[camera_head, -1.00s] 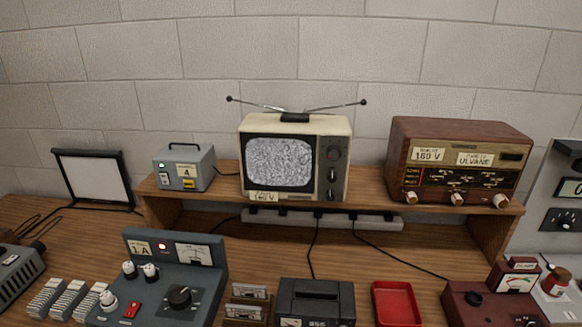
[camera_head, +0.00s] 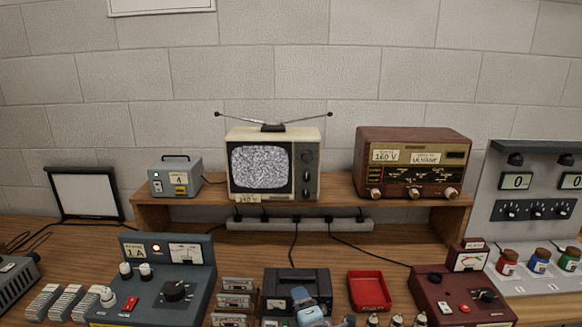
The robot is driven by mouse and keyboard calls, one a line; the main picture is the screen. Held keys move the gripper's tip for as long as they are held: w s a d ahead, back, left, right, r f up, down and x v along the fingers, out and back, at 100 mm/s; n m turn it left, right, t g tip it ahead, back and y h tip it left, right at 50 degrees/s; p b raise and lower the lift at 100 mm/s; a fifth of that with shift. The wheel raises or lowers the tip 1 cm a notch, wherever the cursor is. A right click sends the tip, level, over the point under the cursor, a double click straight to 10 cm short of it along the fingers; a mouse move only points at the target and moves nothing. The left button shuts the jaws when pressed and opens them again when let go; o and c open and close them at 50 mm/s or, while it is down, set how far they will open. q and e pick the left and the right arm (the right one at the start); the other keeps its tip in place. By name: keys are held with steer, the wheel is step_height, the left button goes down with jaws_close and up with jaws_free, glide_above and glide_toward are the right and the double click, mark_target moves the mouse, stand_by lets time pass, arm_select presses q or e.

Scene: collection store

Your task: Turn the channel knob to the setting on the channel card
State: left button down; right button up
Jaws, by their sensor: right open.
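The television (camera_head: 235,140) stands on the shelf, cream-cased, its screen full of grey static. Dark knobs sit in a column right of the screen; the upper round one (camera_head: 305,156) looks like the channel knob, its setting too small to read. A small grey box (camera_head: 158,186) left of the television bears a pale card (camera_head: 178,179) that seems to read 4. My right gripper (camera_head: 302,299) shows partly at the bottom edge, light blue and dark, open, in front of the black cassette deck, well below the television and apart from it. My left gripper is not in view.
A brown radio (camera_head: 392,142) stands on the shelf's right. A power strip (camera_head: 275,225) runs beneath. On the bench are a blue-grey supply (camera_head: 200,279), cassettes (camera_head: 236,301), a black deck (camera_head: 283,276), a red tray (camera_head: 357,275) and a maroon meter unit (camera_head: 425,275). Cables trail behind.

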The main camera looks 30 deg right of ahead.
steer(key=w+d+r+n+t+h, duration=0.1)
steer(key=w+d+r+n+h, duration=0.4)
steer(key=w+r, duration=0.35)
steer(key=n+t+h+b, duration=0.1)
steer(key=n+h, duration=0.2)
steer(key=n, duration=0.3)
glide_toward(307, 159)
steer(key=x, duration=0.9)
steer(key=shift+w+d, duration=0.1)
steer(key=shift+w, duration=0.05)
steer(key=c, duration=0.9)
